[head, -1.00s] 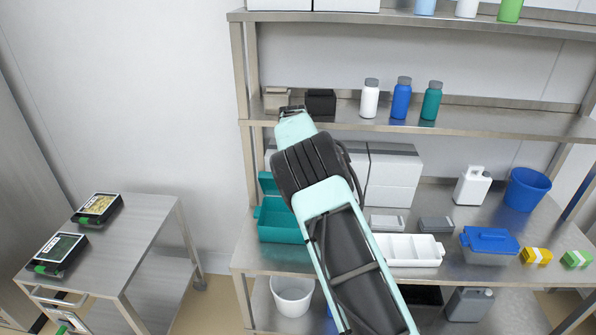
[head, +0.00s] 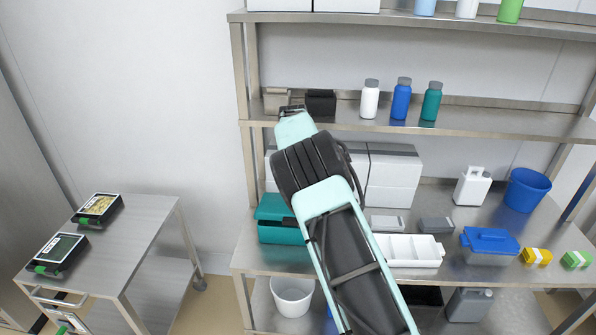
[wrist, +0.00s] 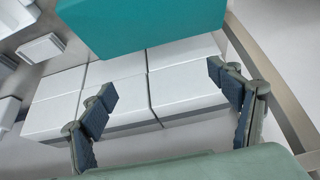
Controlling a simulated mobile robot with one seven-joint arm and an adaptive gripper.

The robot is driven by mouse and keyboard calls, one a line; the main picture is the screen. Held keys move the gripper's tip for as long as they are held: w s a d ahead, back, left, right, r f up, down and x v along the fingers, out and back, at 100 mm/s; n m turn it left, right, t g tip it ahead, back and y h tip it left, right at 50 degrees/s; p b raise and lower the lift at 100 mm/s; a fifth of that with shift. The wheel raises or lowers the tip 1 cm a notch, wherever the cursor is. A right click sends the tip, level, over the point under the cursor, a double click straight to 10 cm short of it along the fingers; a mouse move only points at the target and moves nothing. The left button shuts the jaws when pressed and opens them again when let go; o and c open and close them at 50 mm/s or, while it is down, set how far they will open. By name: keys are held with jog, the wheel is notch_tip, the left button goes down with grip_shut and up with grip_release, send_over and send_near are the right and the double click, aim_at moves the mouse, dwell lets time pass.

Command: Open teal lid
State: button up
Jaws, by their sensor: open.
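The teal box (head: 282,235) stands at the left end of the worktop, partly hidden behind my arm. Its teal lid (head: 272,207) lies down over the box and looks shut. In the wrist view a teal surface of the box or its lid (wrist: 150,25) fills the top of the picture; I cannot tell which part it is. My gripper (wrist: 160,83) is open and empty, its two fingers spread apart, with the teal surface beyond them and no contact visible.
White boxes (head: 393,180) stand behind at the back of the worktop. A white divided tray (head: 412,262) and a blue-lidded box (head: 489,258) lie to the right. The shelf (head: 480,118) with bottles is above. A rack post (head: 246,170) stands close to the teal box's left.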

jog(key=v, duration=1.2)
jog(key=shift+w, duration=0.1)
